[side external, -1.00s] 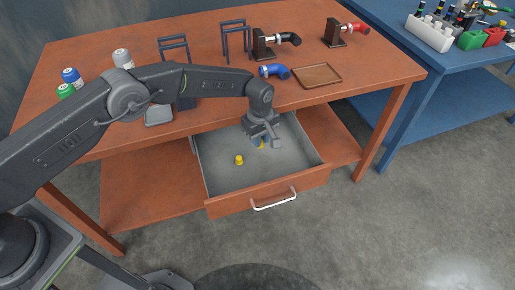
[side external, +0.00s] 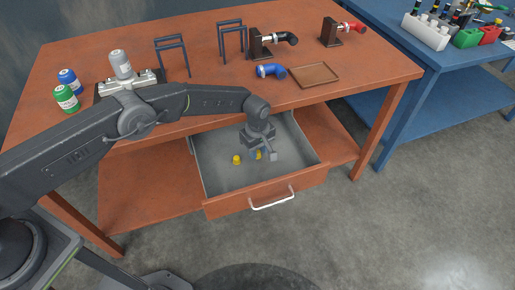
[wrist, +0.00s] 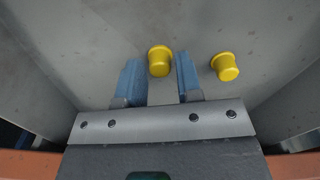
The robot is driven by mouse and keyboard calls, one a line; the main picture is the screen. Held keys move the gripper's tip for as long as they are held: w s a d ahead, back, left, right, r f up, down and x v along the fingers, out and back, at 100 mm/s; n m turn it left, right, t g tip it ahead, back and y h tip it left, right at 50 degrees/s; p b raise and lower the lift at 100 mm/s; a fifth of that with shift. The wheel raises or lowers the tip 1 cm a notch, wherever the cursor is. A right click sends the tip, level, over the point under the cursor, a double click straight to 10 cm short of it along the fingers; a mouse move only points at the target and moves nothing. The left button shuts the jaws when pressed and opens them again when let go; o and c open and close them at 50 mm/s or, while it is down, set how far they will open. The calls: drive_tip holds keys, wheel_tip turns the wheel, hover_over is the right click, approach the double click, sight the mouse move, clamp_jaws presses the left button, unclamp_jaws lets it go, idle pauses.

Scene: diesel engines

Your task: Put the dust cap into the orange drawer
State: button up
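The orange drawer (side external: 290,187) is pulled out from under the bench top, with a grey inside and a white handle. My gripper (side external: 259,157) is down inside it. In the wrist view my gripper (wrist: 158,65) has two blue fingers standing apart, with a yellow dust cap (wrist: 160,62) between their tips. A gap shows on each side of this cap; it looks to be on or very near the drawer floor. A second yellow cap (wrist: 226,67) lies on the floor to the right in the wrist view; in the side view that cap (side external: 237,160) is left of the gripper.
A blue table stands at the right.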

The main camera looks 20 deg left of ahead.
drive_tip(key=shift+o, duration=1)
drive_tip(key=s+a+r+m+t, duration=0.1)
drive_tip(key=a+r, duration=0.1)
drive_tip(key=r, duration=1)
drive_tip(key=s+a+r+m, duration=0.1)
drive_tip(key=a+r, duration=0.2)
drive_tip(key=r, duration=1)
drive_tip(key=s+a+r+m+t, duration=0.1)
drive_tip(key=s+a+r+m, duration=0.1)
drive_tip(key=s+a+r, duration=0.3)
drive_tip(key=s+a+r+m+t, duration=0.1)
drive_tip(key=s+a+r, duration=0.1)
drive_tip(key=s+r, duration=0.35)
drive_tip(key=s+a+r+m+t, duration=0.1)
drive_tip(key=s+a+r+m, duration=0.15)
drive_tip(key=s, duration=0.35)
drive_tip(key=s+a+r+m, duration=0.1)
drive_tip(key=s+a+r, duration=0.25)
drive_tip(key=s, duration=0.25)
drive_tip(key=s+a+f+m+t, duration=0.1)
drive_tip(key=s+a+f+m, duration=0.1)
drive_tip(key=s, duration=0.9)
drive_tip(key=shift+f+m+t, duration=0.3)
drive_tip(key=shift+f+m, duration=0.15)
drive_tip(key=shift+m, duration=0.3)
